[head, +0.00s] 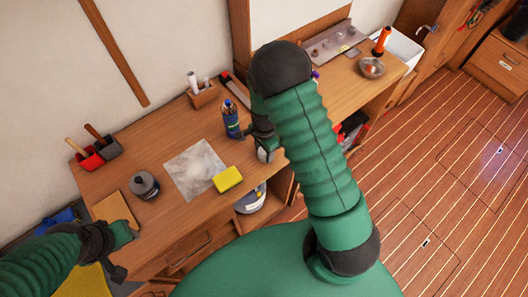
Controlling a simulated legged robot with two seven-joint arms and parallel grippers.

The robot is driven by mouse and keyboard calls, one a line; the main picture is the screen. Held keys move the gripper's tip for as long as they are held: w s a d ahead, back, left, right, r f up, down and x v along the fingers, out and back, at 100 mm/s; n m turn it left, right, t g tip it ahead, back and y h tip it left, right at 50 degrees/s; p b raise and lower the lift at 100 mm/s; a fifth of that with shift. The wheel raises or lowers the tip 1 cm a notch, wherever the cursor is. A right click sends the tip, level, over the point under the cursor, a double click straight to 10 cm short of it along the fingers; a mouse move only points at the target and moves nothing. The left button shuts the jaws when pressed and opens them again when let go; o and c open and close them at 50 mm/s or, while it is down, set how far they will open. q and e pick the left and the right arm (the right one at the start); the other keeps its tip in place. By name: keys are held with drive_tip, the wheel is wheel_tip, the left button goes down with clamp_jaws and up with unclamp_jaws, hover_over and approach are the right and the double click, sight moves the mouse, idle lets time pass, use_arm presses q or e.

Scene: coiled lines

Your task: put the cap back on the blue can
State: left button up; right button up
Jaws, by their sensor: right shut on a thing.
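The blue can (231,120) stands upright on the wooden bench, with an orange band on its side and a narrow pale top. My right gripper (262,138) is just to its right, largely hidden behind my own green arm. It is shut on a small pale piece (264,155) that looks like the cap, though its outline is partly covered. I see a gap between this piece and the can. My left gripper (124,254) is open and empty over the bench's left front corner.
On the bench are a grey sheet (195,170), a yellow sponge (228,178), a dark round pot (145,185), red and black holders (90,160) and a wooden block with white rolls (202,95). An orange torch (381,40) and a bowl (371,68) stand far right.

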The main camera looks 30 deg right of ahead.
sight(264, 154)
drive_tip(key=shift+a, duration=0.1)
drive_tip(key=shift+r, duration=0.45)
wheel_tip(264, 154, up, 2)
drive_tip(key=shift+w+r+b, duration=0.1)
drive_tip(key=shift+b, duration=0.25)
drive_tip(key=shift+s+a+r, duration=0.15)
drive_tip(key=shift+s+a, duration=0.2)
drive_tip(key=shift+s, duration=0.3)
use_arm(q)
drive_tip(key=shift+s+b+x, duration=0.25)
drive_tip(key=shift+b+x, duration=0.45)
drive_tip(key=shift+x, duration=0.3)
use_arm(e)
drive_tip(key=s+a+r, duration=0.1)
drive_tip(key=s+a, duration=0.7)
drive_tip(key=s, duration=0.4)
drive_tip(key=shift+a+r, duration=0.15)
drive_tip(key=shift+r, duration=0.1)
use_arm(q)
drive_tip(key=shift+o, duration=0.4)
drive_tip(key=shift+w+f, duration=0.1)
